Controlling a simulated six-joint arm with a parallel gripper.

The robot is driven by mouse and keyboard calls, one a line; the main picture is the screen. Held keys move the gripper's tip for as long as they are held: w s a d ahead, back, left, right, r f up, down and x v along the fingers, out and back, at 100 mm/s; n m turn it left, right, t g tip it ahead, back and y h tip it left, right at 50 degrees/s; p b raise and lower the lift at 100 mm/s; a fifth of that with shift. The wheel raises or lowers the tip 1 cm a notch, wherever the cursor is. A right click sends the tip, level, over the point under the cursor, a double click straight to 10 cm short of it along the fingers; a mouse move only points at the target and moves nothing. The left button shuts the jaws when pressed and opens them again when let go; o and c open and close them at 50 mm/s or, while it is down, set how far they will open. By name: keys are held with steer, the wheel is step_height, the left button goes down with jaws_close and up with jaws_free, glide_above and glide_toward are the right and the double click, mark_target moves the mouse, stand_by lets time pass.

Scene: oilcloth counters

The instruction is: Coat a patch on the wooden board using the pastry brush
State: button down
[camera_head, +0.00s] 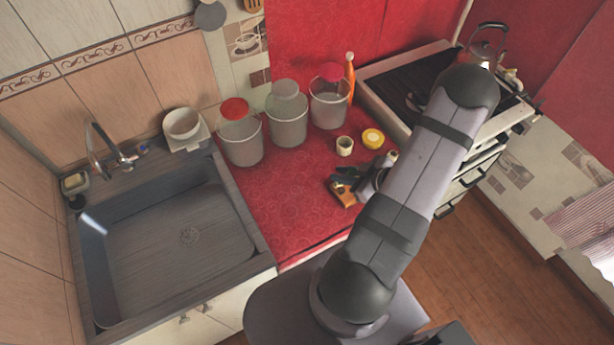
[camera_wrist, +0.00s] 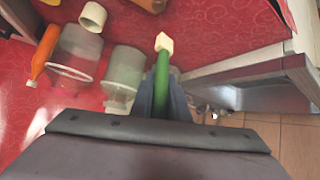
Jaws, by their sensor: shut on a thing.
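My gripper (camera_wrist: 162,95) is shut on the green handle of the pastry brush (camera_wrist: 163,75). The brush's pale cream tip points away from the jaws in the wrist view, with red cloth behind it. In the head view my gripper (camera_head: 365,184) is low over the right part of the red counter, partly hidden by my arm. A bit of green shows beside it. The small orange-brown wooden board (camera_head: 343,195) lies on the counter just left of my gripper and is partly covered. I cannot tell whether the brush touches the board.
A small cream cup (camera_head: 344,146) and a yellow-topped jar (camera_head: 373,138) stand behind the board. Several clear canisters (camera_head: 287,118) and an orange bottle (camera_head: 350,75) are further back. The sink (camera_head: 180,235) is left, the stove (camera_head: 420,75) right. Red counter left of the board is free.

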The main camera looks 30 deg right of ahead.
steer(key=w+d+m+h, duration=0.2)
steer(key=w+d, duration=0.1)
steer(key=d, duration=0.5)
step_height(320, 180, down, 8)
steer(key=b, duration=0.7)
steer(key=shift+s, duration=0.1)
steer(key=shift+d+b, duration=0.6)
steer(key=shift+d, duration=3.55)
steer(key=shift+d+f+b, duration=0.1)
steer(key=shift+d+b, duration=0.3)
steer(key=shift+d, duration=0.7)
steer(key=shift+d+f+b, duration=0.15)
steer(key=shift+b, duration=0.25)
steer(key=a, duration=0.1)
steer(key=a+p, duration=0.1)
steer(key=shift+a+r+y+p, duration=0.3)
steer(key=shift+a+p, duration=0.45)
steer(key=shift+a, duration=3.65)
step_height(320, 180, up, 8)
steer(key=p, duration=0.7)
